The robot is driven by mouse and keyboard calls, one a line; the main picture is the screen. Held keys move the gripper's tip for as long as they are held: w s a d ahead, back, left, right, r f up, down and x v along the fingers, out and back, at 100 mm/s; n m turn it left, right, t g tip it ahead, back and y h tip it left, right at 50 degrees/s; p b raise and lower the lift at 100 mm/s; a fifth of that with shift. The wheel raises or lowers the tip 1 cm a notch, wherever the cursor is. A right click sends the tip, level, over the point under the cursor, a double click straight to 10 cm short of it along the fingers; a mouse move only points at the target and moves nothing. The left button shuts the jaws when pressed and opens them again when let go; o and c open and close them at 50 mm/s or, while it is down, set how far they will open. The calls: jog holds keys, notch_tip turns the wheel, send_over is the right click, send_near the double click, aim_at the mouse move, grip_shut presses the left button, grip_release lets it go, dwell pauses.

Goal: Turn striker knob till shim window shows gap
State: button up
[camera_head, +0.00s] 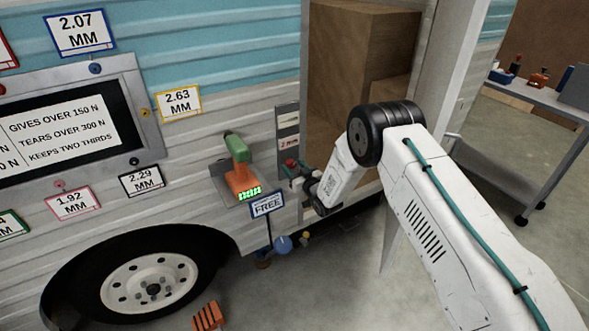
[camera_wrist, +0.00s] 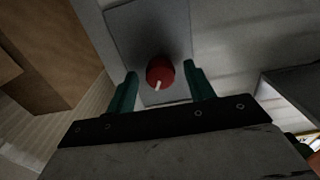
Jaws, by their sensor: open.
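The red striker knob (camera_wrist: 160,70) has a white pointer line and sits on a grey plate (camera_wrist: 120,28). In the wrist view the pointer aims down and slightly left. My gripper (camera_wrist: 161,74) is open, with one teal finger on each side of the knob and a visible gap to each. In the head view the knob (camera_head: 291,162) shows at my gripper (camera_head: 296,171), partly hidden by it. Above it, the upright plate (camera_head: 288,112) on the door frame carries a small window (camera_head: 289,143) whose text is too small to read surely.
An orange and green device (camera_head: 240,178) with a green readout stands on a small shelf left of my gripper. A "FREE" sign (camera_head: 267,205) stands below it. Numbered tags surround a wall panel (camera_head: 60,125). The doorway is right of the plate. A bench (camera_head: 540,100) stands far right.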

jog(key=c, duration=1)
jog(key=shift+o, duration=0.2)
jog(key=shift+n, duration=3)
jog(key=o, duration=1)
jog(key=shift+c, duration=0.2)
jog(key=shift+s+d, duration=0.1)
